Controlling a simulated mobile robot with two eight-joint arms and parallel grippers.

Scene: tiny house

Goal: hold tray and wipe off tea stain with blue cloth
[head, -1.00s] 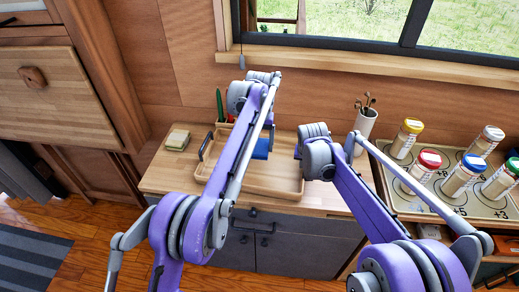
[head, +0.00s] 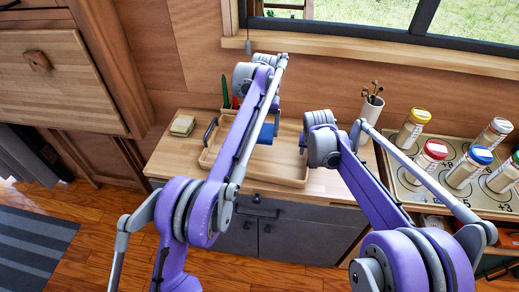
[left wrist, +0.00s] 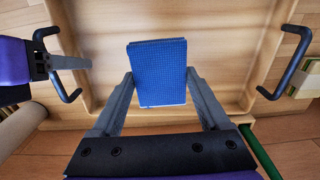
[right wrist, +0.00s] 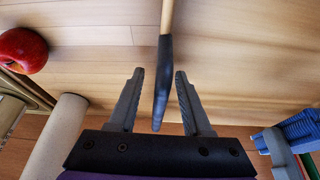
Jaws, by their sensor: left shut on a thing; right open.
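The wooden tray (head: 285,182) lies on the counter and has a black handle at each end. My left gripper (left wrist: 162,85) is shut on the blue cloth (left wrist: 160,72), which is over the tray floor; I cannot tell if it touches. The cloth also shows in the head view (head: 267,133). My right gripper (right wrist: 160,90) is open, with its fingers on either side of the black tray handle (right wrist: 162,75), apart from it. In the head view the arms cover much of the tray. No tea stain is clearly visible.
A sponge (head: 182,125) lies on the counter left of the tray. A pale cup with utensils (head: 371,105) stands right of it, near the right arm. A red apple (right wrist: 22,50) shows in the right wrist view. A board with several capped jars (head: 410,130) is farther right.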

